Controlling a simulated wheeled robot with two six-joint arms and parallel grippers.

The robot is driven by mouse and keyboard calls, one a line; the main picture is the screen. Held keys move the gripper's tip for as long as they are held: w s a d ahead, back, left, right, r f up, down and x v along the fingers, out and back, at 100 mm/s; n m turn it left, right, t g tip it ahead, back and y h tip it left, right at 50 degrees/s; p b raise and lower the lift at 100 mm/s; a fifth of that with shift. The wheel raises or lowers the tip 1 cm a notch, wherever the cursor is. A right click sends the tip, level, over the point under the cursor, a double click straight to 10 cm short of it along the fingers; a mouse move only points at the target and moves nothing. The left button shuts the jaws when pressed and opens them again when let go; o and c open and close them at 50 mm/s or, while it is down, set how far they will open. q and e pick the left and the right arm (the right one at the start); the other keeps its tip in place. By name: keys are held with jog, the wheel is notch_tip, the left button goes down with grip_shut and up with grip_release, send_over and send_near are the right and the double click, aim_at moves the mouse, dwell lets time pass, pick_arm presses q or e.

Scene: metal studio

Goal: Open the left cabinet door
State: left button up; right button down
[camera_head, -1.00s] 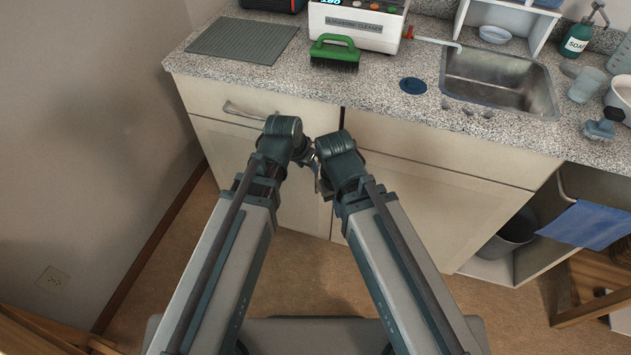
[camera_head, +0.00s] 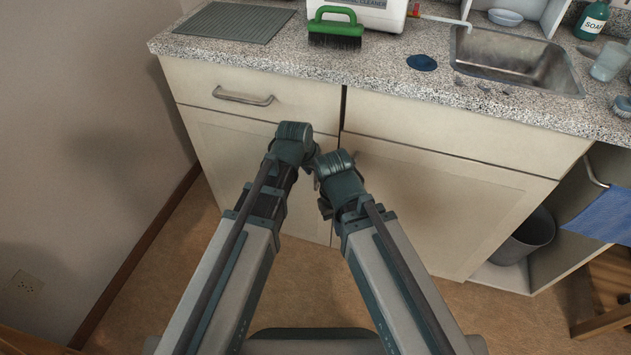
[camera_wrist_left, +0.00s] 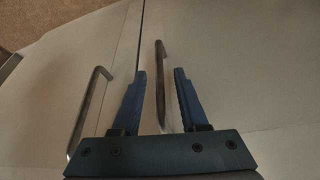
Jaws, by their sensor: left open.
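The left cabinet door (camera_head: 235,155) is closed, under the left drawer; my wrists hide its handle in the head view. My left gripper (camera_wrist_left: 160,73) is open, its two blue fingers pointing at the cabinet front. A metal bar handle (camera_wrist_left: 161,88) lies between the fingers, with visible gaps on both sides. The wrist view appears upside down, with the floor at its top, so this looks like the left door's handle. A second bar handle (camera_wrist_left: 90,110) is across the door seam. My right gripper's fingers are mostly hidden beside my left wrist in the head view.
The right door (camera_head: 430,205) is closed. The left drawer's handle (camera_head: 243,97) sits above my left wrist. The speckled countertop (camera_head: 300,75) overhangs the front. A wall (camera_head: 80,130) stands left. An open bay with a grey bin (camera_head: 526,236) is right. The floor (camera_head: 300,300) before the doors is clear.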

pick_arm(q)
jog(key=shift+w+d+f, duration=0.15)
jog(key=shift+w+f, duration=0.05)
jog(key=shift+f, duration=0.45)
jog(key=shift+r, duration=0.1)
grip_shut()
dwell(0.9)
